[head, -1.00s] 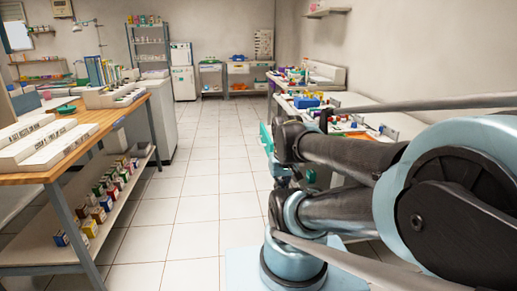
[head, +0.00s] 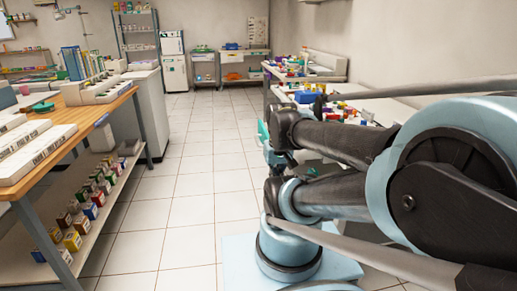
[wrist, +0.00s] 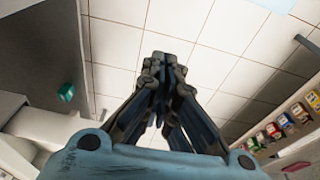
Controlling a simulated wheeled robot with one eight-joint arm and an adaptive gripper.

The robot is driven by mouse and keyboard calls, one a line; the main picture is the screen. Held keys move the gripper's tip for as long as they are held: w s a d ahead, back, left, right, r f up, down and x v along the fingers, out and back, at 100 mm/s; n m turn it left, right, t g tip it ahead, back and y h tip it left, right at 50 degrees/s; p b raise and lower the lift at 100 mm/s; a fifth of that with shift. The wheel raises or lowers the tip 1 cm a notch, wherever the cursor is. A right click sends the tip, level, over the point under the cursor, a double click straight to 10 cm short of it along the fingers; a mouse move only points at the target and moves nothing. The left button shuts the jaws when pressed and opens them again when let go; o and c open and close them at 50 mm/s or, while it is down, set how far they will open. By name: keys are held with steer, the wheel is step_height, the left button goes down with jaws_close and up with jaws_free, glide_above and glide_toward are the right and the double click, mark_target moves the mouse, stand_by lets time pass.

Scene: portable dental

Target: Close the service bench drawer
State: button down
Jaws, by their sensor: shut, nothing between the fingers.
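Two small benches stand against the far wall in the head view, and the right one (head: 246,66) has pale fronts under its top. I cannot tell for sure which bench is the service bench or how far any drawer stands out. My gripper (wrist: 165,62) points out over the tiled floor in the wrist view. Its fingers are together with nothing between them, and it touches no drawer. In the head view my folded arm fills the right side and hides part of the right-hand benches.
A wooden-topped bench (head: 112,103) with books and boxes runs along the left, with small boxes on its lower shelf (head: 93,217). Right-hand benches (head: 322,75) carry colourful items. A white fridge (head: 174,62) stands at the back. The tiled aisle (head: 195,150) between is clear.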

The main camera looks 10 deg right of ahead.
steer(key=w+a+r+n+g+h, duration=0.1)
steer(key=w+r+n, duration=0.35)
steer(key=w, duration=0.25)
steer(key=w+r+n+g+h, duration=0.1)
steer(key=w+r+n, duration=0.35)
steer(key=w, duration=0.25)
steer(key=w+a+f+n+h, duration=0.1)
steer(key=w+a+n, duration=0.25)
steer(key=w, duration=0.45)
steer(key=w+a+f+n+h, duration=0.1)
steer(key=w+a+f+n, duration=0.15)
steer(key=w+n, duration=0.35)
steer(key=w+d+f, duration=0.1)
steer(key=d+f, duration=0.6)
steer(key=f, duration=0.1)
steer(key=shift+w+f+m, duration=0.15)
steer(key=shift+f+m, duration=0.2)
